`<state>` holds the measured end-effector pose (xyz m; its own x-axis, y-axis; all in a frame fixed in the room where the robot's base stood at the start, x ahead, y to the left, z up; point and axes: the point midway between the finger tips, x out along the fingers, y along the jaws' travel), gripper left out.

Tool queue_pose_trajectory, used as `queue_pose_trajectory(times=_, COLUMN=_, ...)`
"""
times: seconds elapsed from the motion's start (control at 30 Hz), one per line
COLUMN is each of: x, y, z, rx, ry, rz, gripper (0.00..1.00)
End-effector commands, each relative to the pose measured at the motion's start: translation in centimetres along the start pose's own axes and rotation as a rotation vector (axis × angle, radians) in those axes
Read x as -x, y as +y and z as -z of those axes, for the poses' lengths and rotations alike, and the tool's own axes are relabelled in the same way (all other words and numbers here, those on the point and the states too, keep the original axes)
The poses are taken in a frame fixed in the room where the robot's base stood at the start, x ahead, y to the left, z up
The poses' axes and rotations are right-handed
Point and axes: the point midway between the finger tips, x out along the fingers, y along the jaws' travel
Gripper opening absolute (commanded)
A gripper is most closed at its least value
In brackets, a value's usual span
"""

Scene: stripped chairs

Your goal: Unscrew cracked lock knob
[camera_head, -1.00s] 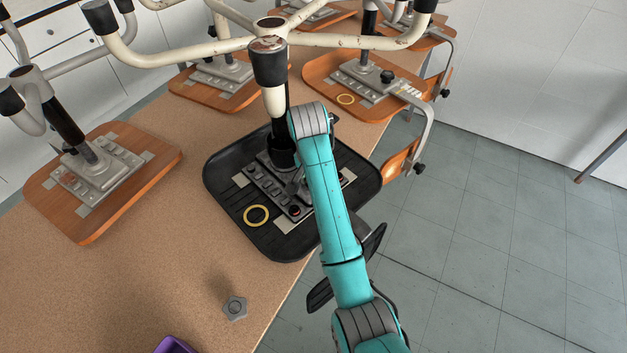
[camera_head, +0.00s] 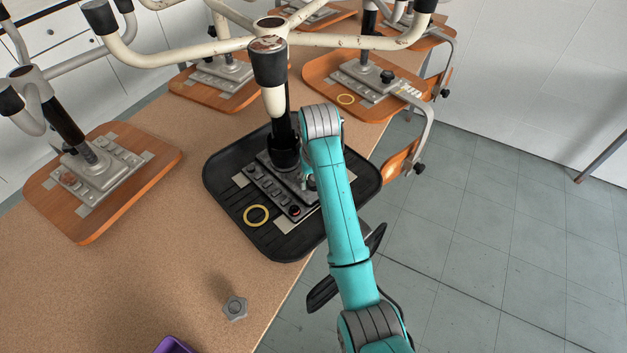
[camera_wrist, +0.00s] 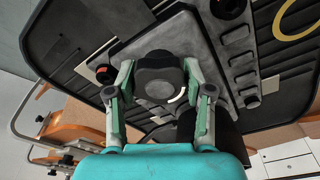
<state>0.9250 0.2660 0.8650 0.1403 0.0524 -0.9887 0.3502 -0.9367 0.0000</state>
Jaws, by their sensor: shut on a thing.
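A dark round knob (camera_wrist: 158,76) with a short white mark near its lower right edge is between the two fingers of my gripper (camera_wrist: 160,92) in the wrist view. The fingers press on it from both sides. Behind it is the grey mechanism plate of an upside-down black chair seat (camera_wrist: 72,35). I cannot tell whether the knob is still on its rod. In the head view this black seat (camera_head: 232,203) lies on the table, and my arm hides the gripper and knob. A grey star-shaped knob (camera_head: 235,308) lies on the table in front.
A yellow ring (camera_head: 256,215) is on the black seat. A purple container (camera_head: 175,346) shows at the bottom edge. Several upside-down wooden seats, such as one at left (camera_head: 150,165), stand on the tan table (camera_head: 130,290). Pale chair legs rise over the far side. Floor is clear at right.

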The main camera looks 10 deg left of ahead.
Motion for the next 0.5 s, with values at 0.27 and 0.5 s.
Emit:
queue_pose_trajectory(times=0.27, x=-0.11, y=0.01, z=-0.07, rx=0.298, ry=-0.003, rz=0.046, gripper=0.0)
queue_pose_trajectory(times=0.5, x=-0.08, y=0.05, z=-0.04, rx=0.567, ry=-0.003, rz=0.088, gripper=0.0)
